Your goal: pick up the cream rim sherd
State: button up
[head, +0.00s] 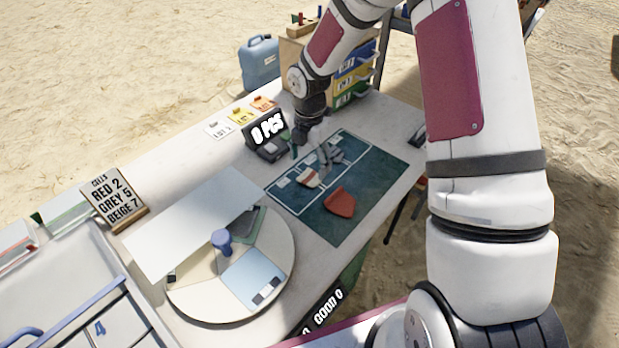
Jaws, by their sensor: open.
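A cream sherd with a reddish part (309,179) lies on the dark green mat (365,212), near its left edge. It is the only cream sherd I can make out; its rim is too small to tell. My gripper (312,158) is open and points down just behind the cream sherd, apart from it as far as I can tell. The fingers partly cover the far left of the mat. A red-brown sherd (341,203) lies on the mat to the right and nearer. Grey shapes beside the fingers are hard to tell apart from them.
A dark device reading "0 PCS" (267,135) stands left of my gripper. A round divided turntable (215,306) with a white panel (195,222) above it is nearer. A drawer cabinet (354,75) stands behind. The mat's right part is clear.

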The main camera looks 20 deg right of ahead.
aim_at(311, 178)
jog(key=f, duration=0.5)
jog(key=shift+w+d, duration=0.1)
jog(key=shift+d, duration=0.15)
jog(key=shift+c, duration=0.3)
jog(key=c, duration=1.1)
